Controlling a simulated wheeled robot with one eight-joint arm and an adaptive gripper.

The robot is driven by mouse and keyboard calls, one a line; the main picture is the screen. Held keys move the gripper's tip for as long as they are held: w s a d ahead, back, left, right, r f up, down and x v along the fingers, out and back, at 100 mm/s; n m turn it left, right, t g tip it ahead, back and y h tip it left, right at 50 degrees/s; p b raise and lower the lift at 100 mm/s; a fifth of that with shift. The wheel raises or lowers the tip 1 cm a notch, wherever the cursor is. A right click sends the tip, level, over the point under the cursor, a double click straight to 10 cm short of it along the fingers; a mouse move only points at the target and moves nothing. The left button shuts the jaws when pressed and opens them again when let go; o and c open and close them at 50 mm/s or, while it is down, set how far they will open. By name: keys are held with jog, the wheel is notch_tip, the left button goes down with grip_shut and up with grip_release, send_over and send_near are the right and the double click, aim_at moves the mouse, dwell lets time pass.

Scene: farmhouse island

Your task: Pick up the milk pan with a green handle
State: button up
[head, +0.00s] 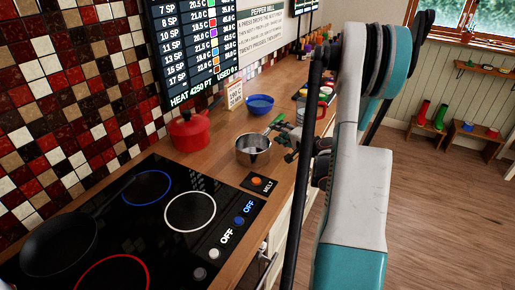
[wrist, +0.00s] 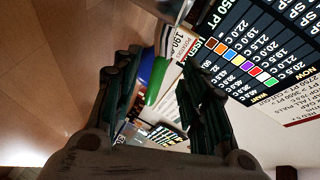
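The milk pan (head: 253,150) is a small silver pan standing on the wooden counter just beyond the hob. Its green handle (head: 274,124) points up and to the right. My gripper (head: 286,141) is just right of the pan, close to the handle, partly hidden by my arm. In the wrist view my gripper (wrist: 160,95) is open, with a wide gap between its dark fingers. The green handle (wrist: 154,92) shows in that gap, nearer the left finger. The silver pan body (wrist: 174,10) is cut off at the top edge. I cannot tell whether a finger touches the handle.
A blue bowl (head: 260,104) and a small label card (head: 235,95) stand behind the pan. A red lidded pot (head: 189,131) is to the left. The black hob (head: 150,225) holds a dark pan (head: 58,243). A melt button (head: 258,182) is in front. Jars crowd the far counter.

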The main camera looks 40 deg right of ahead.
jog(key=shift+b+x, duration=0.9)
jog(key=shift+x, duration=2.5)
jog(key=shift+r, duration=0.15)
jog(key=shift+c, duration=0.6)
grip_shut()
